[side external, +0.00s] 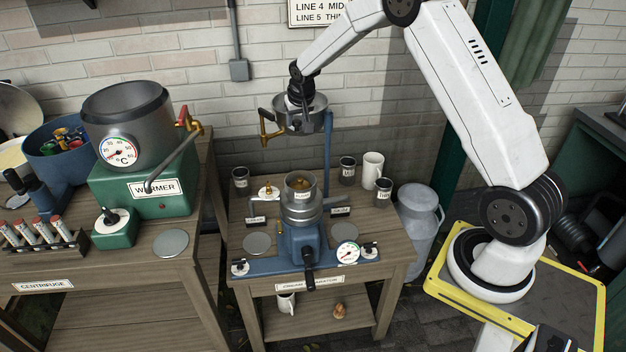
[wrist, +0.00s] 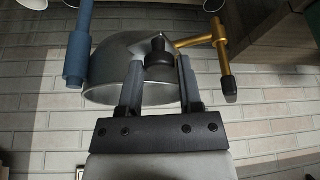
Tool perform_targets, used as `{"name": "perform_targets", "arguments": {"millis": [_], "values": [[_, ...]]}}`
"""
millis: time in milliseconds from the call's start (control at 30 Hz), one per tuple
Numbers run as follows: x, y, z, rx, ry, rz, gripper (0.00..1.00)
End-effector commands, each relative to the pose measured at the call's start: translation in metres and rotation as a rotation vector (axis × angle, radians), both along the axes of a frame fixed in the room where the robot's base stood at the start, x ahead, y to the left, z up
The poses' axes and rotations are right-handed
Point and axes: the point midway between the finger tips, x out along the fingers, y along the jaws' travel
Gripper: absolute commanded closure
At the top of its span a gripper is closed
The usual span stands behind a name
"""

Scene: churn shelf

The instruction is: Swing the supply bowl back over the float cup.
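The supply bowl (side external: 320,122) is a grey metal bowl with a brass tap (side external: 268,132), carried high on a blue post (side external: 327,160). In the side view it hangs above and behind the blue separator. The float cup (side external: 299,197) is the metal cup on top of the separator, with something golden inside. My gripper (side external: 297,122) is at the bowl's near side. In the wrist view the bowl (wrist: 115,75) is close, and a dark knob (wrist: 158,55) stands between my open fingers (wrist: 160,62), with gaps seeming to show on both sides.
The separator (side external: 303,242) stands on a wooden table with several small dark cups and a white cup (side external: 372,170) behind it. A green warmer (side external: 145,185) is on the left bench. A milk can (side external: 418,215) stands at the right. The brick wall is close behind.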

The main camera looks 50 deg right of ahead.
Motion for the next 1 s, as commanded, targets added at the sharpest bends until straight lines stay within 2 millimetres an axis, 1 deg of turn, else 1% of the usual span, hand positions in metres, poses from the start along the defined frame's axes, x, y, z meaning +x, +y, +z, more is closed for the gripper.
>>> {"name": "perform_targets", "arguments": {"millis": [33,67,100,133,1000], "values": [[-0.0001,0.0,0.0002,0.0,0.0,0.0,0.73],[-0.0001,0.0,0.0002,0.0,0.0,0.0,0.83],[0.0,0.0001,0.0002,0.0,0.0,0.0,0.95],[-0.0001,0.0002,0.0001,0.0,0.0,0.0,1.0],[0.0,0.0007,0.0005,0.001,0.0,0.0,1.0]]}}
